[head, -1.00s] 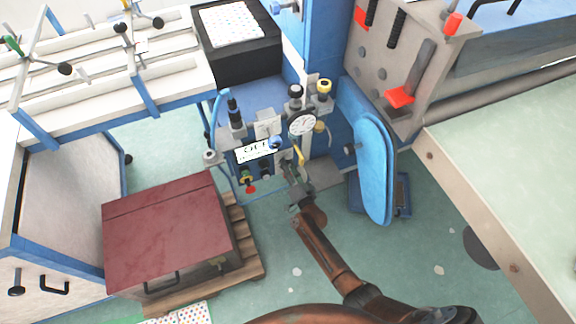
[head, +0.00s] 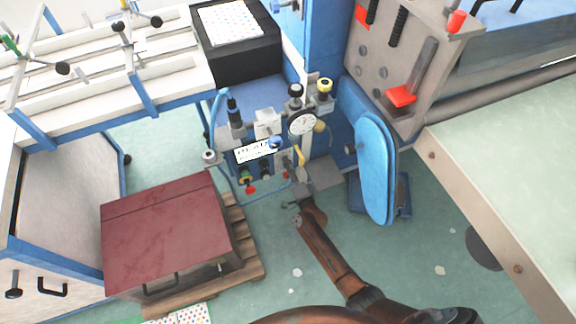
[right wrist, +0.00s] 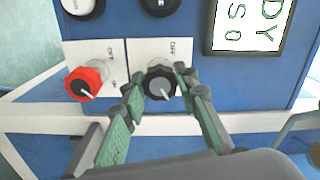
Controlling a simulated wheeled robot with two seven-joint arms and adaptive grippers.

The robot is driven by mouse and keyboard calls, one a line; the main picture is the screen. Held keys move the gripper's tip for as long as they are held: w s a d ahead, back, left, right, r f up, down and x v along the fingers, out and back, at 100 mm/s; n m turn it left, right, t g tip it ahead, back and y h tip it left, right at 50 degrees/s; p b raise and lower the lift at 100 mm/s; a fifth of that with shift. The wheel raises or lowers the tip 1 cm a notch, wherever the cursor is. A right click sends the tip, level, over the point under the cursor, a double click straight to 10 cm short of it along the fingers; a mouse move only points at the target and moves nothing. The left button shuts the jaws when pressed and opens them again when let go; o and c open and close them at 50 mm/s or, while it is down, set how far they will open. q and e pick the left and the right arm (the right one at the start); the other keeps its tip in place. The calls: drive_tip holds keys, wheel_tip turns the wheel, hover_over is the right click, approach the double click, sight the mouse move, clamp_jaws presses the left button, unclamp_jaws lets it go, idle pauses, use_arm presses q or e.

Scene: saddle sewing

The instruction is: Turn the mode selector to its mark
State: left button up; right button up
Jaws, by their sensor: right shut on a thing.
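The panel has a black knob with a grey face and white pointer (right wrist: 161,86), which I take to be the mode selector. My right gripper (right wrist: 158,82) has a green-padded finger on each side of this knob and is shut on it. The pointer tilts down and to the right in the right wrist view. In the head view my right gripper (head: 291,203) is in front of the machine's lower panel, small and hard to make out. My left gripper is not in view.
A red knob (right wrist: 83,85) is left of the gripped knob. A lit display (right wrist: 249,25) is at the upper right; it also shows in the head view (head: 255,150). A dial gauge (head: 302,123), a blue padded arm (head: 374,165) and a maroon-topped box (head: 160,235) are nearby.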

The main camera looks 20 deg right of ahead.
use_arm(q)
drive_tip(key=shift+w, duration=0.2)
use_arm(e)
drive_tip(key=shift+d, duration=0.1)
drive_tip(key=o, duration=1.1)
drive_tip(key=shift+o, duration=0.4)
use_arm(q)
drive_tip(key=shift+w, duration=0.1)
use_arm(e)
drive_tip(key=s, duration=1.2)
drive_tip(key=shift+d, duration=0.15)
